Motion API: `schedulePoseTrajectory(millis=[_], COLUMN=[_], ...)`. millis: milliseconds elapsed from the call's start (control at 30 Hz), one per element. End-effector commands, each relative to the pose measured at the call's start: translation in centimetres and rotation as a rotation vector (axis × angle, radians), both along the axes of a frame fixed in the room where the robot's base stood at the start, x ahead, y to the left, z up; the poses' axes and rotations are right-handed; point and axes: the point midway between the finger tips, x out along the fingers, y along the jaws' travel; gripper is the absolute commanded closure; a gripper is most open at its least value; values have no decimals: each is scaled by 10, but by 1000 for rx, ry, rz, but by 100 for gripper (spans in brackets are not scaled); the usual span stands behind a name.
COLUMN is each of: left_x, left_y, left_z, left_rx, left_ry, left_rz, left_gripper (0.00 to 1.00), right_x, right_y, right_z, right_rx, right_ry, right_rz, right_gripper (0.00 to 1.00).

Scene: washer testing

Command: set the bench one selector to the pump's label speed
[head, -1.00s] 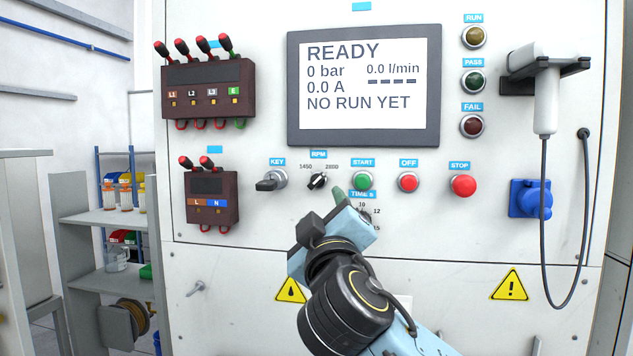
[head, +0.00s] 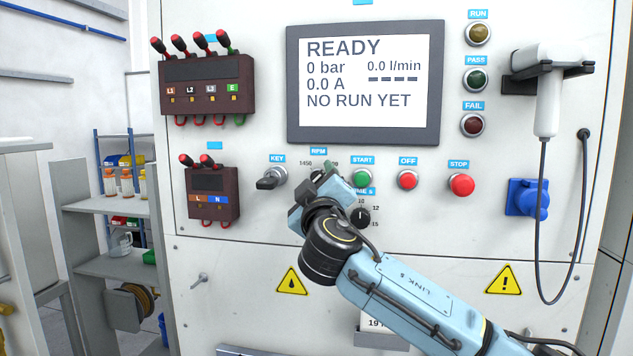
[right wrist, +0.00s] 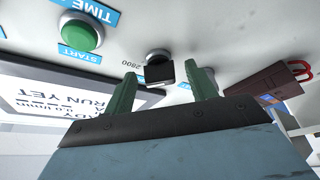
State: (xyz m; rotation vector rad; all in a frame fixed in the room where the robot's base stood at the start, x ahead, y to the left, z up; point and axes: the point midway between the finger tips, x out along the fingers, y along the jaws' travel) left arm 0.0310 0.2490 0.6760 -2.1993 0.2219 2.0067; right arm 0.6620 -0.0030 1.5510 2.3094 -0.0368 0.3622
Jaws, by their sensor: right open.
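The bench's RPM selector is a small black knob, marked 1450 on its left and 2800 on its right. In the head view my right gripper (head: 325,182) covers most of it. In the right wrist view the selector (right wrist: 158,68) stands out from the panel between the two green fingers of my right gripper (right wrist: 167,84). The gripper is open, with a gap visible on both sides of the knob. I cannot tell now which mark the knob points to. The display (head: 365,83) reads READY, 0 bar, NO RUN YET. My left gripper and the pump's label are not in view.
The key switch (head: 271,178) is left of the selector. The green START button (head: 362,178), red OFF button (head: 408,180) and STOP button (head: 461,185) are to the right. The time knob (head: 360,217) sits below START, close to my arm. Terminal blocks (head: 213,192) are farther left.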

Motion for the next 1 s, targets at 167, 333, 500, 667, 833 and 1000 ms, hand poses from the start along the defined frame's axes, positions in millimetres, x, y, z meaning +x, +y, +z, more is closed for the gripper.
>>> schedulePoseTrajectory(millis=[167,333,500,667,833,1000], left_x=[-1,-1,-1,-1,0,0], left_y=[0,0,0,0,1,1], left_z=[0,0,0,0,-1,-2], left_rx=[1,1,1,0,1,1], left_ry=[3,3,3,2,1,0], left_rz=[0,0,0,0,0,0], left_gripper=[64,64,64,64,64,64], right_x=[0,0,0,0,0,-1], right_y=[0,0,0,0,-1,-1], right_z=[0,0,0,0,0,1], right_rx=[0,0,0,-11,-60,-164], right_ry=[0,0,0,2,13,33], right_rz=[0,0,0,0,0,1], right_gripper=[49,71,88,88,88,88])
